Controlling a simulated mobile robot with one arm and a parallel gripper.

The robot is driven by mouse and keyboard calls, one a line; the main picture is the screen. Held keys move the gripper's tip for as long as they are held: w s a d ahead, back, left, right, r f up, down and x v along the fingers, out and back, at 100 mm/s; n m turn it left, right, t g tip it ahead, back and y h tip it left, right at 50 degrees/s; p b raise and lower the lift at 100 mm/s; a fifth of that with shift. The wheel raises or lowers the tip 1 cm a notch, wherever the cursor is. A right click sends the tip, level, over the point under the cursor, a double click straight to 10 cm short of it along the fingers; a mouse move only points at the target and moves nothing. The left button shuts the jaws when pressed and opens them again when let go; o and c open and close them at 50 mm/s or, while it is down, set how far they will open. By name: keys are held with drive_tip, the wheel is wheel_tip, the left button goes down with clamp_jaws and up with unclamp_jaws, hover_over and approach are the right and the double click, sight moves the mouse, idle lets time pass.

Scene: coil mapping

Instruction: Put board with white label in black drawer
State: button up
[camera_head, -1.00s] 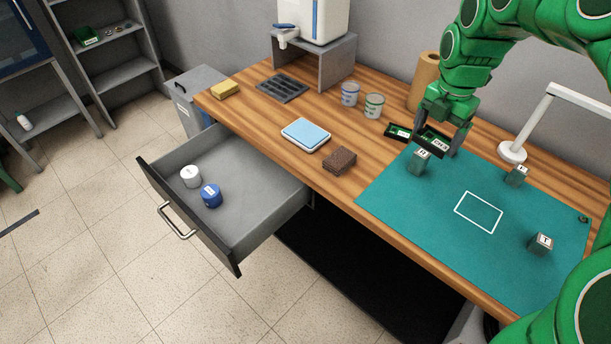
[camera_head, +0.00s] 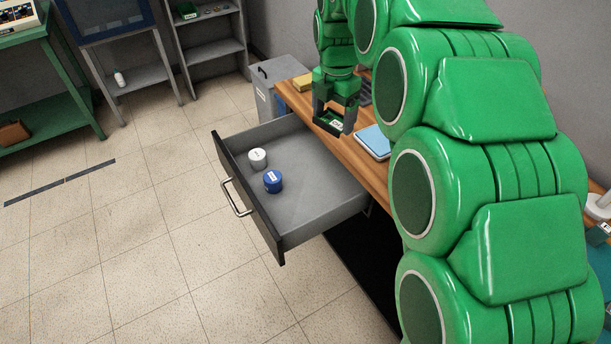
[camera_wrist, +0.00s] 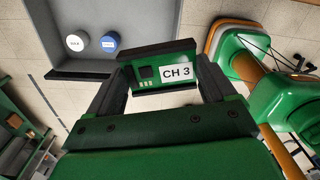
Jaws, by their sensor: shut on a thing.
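My gripper (camera_head: 334,120) is shut on a small green board (camera_head: 327,117) with a dark edge and a white label. In the wrist view the board (camera_wrist: 146,77) sits between the two fingers and its white label reads CH 3. The drawer (camera_head: 308,219) with a black front stands pulled out from the desk. My gripper holds the board above the drawer's back edge, near the desk edge. A white round container (camera_head: 258,159) and a blue one (camera_head: 273,182) stand inside the drawer at its left; the rest of its grey floor is bare.
The wooden desk (camera_head: 364,180) lies behind and right of the drawer, with a blue-topped scale (camera_head: 371,141) and a yellow sponge (camera_head: 303,82) on it. My arm hides much of the desk. A grey bin (camera_head: 270,85) stands behind the drawer.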

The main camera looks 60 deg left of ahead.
drive_tip(key=n, duration=0.2)
hover_over(284, 213)
drive_tip(key=f, duration=0.1)
wheel_tip(284, 213, down, 35)
drive_tip(key=shift+r, duration=0.1)
idle(0.6)
drive_tip(key=o, duration=0.8)
drive_tip(key=shift+o, duration=0.2)
wheel_tip(284, 213, up, 12)
